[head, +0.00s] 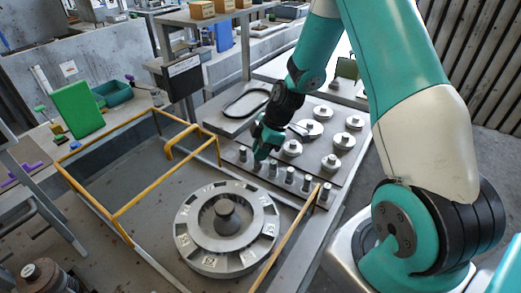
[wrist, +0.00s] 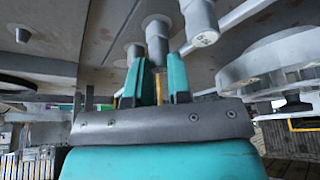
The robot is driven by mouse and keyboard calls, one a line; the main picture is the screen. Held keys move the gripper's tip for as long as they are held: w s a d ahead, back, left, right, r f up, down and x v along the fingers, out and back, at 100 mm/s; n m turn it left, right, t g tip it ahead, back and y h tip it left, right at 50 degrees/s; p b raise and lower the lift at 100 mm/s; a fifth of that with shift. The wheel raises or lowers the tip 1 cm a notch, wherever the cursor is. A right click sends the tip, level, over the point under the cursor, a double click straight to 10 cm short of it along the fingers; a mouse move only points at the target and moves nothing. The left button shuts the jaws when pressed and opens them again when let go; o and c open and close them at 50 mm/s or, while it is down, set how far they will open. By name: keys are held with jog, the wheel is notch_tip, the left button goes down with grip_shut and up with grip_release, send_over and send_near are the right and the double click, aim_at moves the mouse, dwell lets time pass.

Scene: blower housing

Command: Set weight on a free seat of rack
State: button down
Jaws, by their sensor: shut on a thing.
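My gripper (head: 261,153) is low over the near-left part of the rack (head: 322,158), a grey plate with weights on it. In the wrist view, the two teal fingers (wrist: 159,82) are shut on a small grey cylindrical weight (wrist: 157,38). The held weight is upright, near or on the plate; I cannot tell whether it touches. Other slim weights stand in the front row, among them one (head: 289,175) to the right of the gripper. Larger disc weights with knobs, such as one (head: 292,148), sit behind them. The seat under the held weight is hidden.
A round grey blower rotor (head: 258,222) lies on the bench in front of the rack. A yellow rail frame (head: 120,215) surrounds it on the left, with a post near the rack's front corner. A black oval ring (head: 246,102) lies behind my gripper.

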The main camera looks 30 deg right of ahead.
jog(key=c, duration=1)
grip_release()
jog(key=shift+r, duration=0.1)
jog(key=shift+r+p, duration=2.7)
jog(key=shift+r, duration=1)
jog(key=shift+f, duration=0.1)
jog(key=s+a+r+m+g+b, duration=0.1)
jog(key=s+a+r, duration=0.3)
jog(key=a+r, duration=0.25)
jog(key=s+a+r+m, duration=0.2)
jog(key=s+a+r, duration=0.3)
jog(key=a+r, duration=0.15)
jog(key=s+a+r+m, duration=0.1)
jog(key=s+r, duration=0.1)
jog(key=s, duration=0.2)
jog(key=s+a+r+m, duration=0.1)
jog(key=s+a+r, duration=0.1)
jog(key=s, duration=0.3)
jog(key=s+a+r+m, duration=0.1)
jog(key=s+a+r, duration=0.1)
jog(key=s, duration=0.3)
jog(key=shift+s+g, duration=0.25)
jog(key=shift+g, duration=0.15)
